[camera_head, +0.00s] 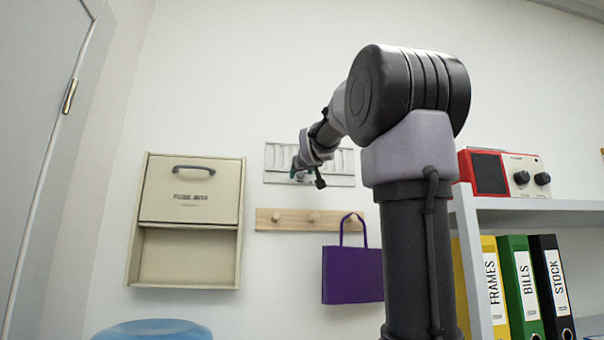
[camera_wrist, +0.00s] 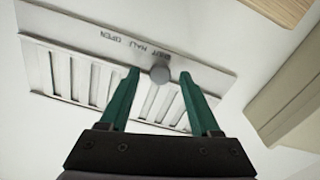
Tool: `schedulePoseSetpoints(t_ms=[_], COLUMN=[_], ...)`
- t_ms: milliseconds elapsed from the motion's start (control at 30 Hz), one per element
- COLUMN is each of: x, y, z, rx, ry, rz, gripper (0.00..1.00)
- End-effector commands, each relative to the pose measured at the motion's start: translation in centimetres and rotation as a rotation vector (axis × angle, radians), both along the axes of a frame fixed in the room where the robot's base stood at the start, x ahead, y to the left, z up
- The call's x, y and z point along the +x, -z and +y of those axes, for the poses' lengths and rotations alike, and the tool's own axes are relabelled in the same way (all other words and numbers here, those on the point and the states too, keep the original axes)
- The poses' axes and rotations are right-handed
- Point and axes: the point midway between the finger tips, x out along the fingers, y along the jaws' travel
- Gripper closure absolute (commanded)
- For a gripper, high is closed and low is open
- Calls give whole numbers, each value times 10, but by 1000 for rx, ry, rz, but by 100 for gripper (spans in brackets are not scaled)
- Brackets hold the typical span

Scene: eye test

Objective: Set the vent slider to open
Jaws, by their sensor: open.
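The vent (camera_head: 340,160) is a pale slotted metal plate on the wall in the head view, partly hidden behind my arm. In the wrist view, the vent plate (camera_wrist: 45,60) appears turned over, with the words SHUT, HALF and OPEN along one edge. Its round grey slider knob (camera_wrist: 160,74) sits by the word SHUT, at the right end of the lettering; OPEN is at the left end. My gripper (camera_wrist: 159,76) is open, its green fingertips on either side of the knob with gaps. I cannot tell how deep the knob is between them. The gripper also shows in the head view (camera_head: 297,170).
A wooden peg rail (camera_head: 285,221) with a purple bag (camera_head: 352,275) hangs below the vent. A beige wall cabinet (camera_head: 190,205) is to the left. A shelf (camera_head: 530,205) with a red radio (camera_head: 487,174) and binders (camera_head: 520,285) is to the right.

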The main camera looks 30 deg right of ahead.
Motion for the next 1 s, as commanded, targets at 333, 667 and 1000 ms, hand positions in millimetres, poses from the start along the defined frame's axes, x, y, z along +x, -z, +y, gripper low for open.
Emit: schedulePoseSetpoints(t_ms=[333,667,1000], x=[0,0,0], y=[0,0,0], z=[0,0,0], rx=[0,0,0], ry=[0,0,0], rz=[0,0,0], gripper=[100,100,100])
